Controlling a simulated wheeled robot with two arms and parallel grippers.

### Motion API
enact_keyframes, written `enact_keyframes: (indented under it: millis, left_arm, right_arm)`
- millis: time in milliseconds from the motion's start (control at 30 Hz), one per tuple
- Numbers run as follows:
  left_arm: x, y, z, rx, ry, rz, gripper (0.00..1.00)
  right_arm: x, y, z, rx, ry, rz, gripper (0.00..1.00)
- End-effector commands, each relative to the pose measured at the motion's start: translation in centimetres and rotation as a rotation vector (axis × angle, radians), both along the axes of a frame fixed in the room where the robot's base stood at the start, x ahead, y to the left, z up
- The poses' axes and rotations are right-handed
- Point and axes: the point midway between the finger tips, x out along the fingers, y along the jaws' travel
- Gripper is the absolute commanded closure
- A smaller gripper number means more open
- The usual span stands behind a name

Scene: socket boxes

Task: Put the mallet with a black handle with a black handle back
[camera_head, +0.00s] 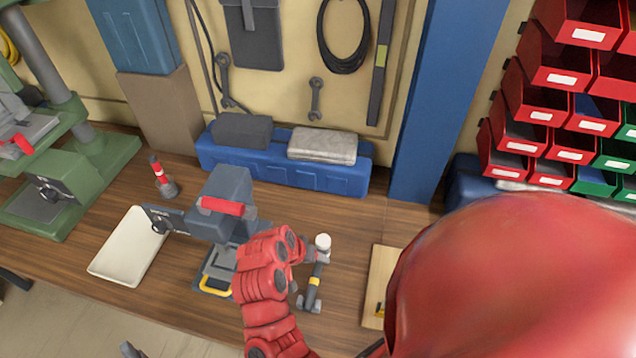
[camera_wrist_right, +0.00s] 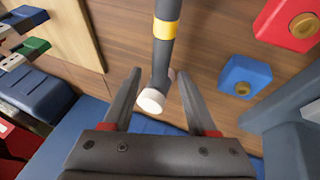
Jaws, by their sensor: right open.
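The mallet (camera_head: 314,282) has a dark handle with a yellow band and a white-faced head at its far end. It is on the wooden bench, right of my right forearm. In the right wrist view its handle (camera_wrist_right: 166,50) runs down from the top edge, and the white face (camera_wrist_right: 150,100) points towards the camera. My right gripper (camera_wrist_right: 158,85) is open, with one finger on each side of the head end; contact cannot be told. In the head view my right gripper (camera_head: 308,256) is mostly hidden by its own wrist. My left gripper does not show clearly.
A grey vise (camera_head: 228,190) stands left of my right forearm, with a white tray (camera_head: 120,262) beyond it. A wooden board (camera_head: 378,275) lies right of the mallet. A blue block (camera_wrist_right: 245,80) and a red block (camera_wrist_right: 288,20) are near the gripper. A blue box (camera_head: 285,178) stands behind.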

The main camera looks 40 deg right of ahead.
Motion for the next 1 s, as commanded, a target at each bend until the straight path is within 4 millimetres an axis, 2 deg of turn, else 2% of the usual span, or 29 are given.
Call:
enact_keyframes:
  millis: [100, 300, 1000]
  left_arm:
    - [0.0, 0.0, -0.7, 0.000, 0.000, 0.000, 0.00]
    - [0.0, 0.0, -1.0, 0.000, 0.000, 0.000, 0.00]
    - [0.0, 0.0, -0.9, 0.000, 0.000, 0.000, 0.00]
  right_arm:
    - [0.2, 0.9, 1.5, 0.000, -0.009, 0.000, 0.42]
    - [-0.1, 1.7, 3.0, 0.000, -0.002, 0.001, 0.42]
    - [-0.1, 1.8, 3.2, 0.003, 0.000, -0.001, 0.42]
